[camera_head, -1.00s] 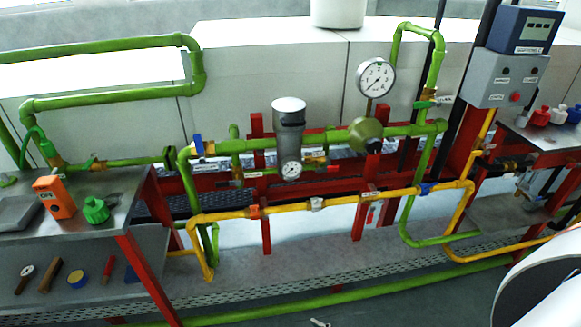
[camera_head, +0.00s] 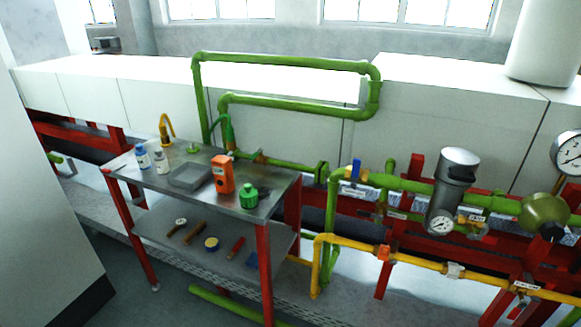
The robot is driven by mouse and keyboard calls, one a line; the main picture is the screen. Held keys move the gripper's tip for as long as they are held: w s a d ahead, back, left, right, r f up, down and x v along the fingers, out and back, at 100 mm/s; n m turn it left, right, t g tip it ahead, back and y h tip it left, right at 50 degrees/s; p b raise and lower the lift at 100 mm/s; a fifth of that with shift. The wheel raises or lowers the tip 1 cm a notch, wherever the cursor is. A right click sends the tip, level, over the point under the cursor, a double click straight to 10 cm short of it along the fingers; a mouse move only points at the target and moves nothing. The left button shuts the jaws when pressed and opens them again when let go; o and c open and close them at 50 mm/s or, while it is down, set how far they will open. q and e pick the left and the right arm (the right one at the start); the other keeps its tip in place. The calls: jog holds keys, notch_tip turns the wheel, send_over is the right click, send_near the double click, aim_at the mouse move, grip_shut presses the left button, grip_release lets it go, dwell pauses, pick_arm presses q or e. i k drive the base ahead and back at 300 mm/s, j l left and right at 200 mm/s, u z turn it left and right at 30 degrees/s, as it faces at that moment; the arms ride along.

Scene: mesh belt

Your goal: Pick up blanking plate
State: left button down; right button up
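I cannot pick out a blanking plate for certain. On the metal bench top (camera_head: 160,186) at the left lie a grey flat square tray-like piece (camera_head: 190,177), an orange handheld device (camera_head: 222,173) and a green knobbed cap (camera_head: 249,196). On the lower shelf (camera_head: 160,226) lie a round-headed tool (camera_head: 178,226), a brown-handled tool (camera_head: 195,232), a yellow-rimmed blue round tin (camera_head: 211,243), a red tool (camera_head: 236,247) and a small dark blue item (camera_head: 252,260). Neither of my grippers shows.
Two bottles (camera_head: 152,160) and a yellow hooked item (camera_head: 166,130) stand at the bench's back left. Green pipes (camera_head: 285,63) and yellow pipe (camera_head: 415,259) run right of the bench, with a grey filter housing (camera_head: 450,190). Floor in front of the bench is clear.

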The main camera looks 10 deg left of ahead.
aim_at(109, 172)
jog(key=u, duration=1.4)
jog(key=z, duration=1.4)
jog(key=i+j+u, duration=0.1)
jog(key=u, duration=0.75)
jog(key=i+j+u, duration=0.2)
jog(key=i+u, duration=0.7)
jog(key=i, duration=0.25)
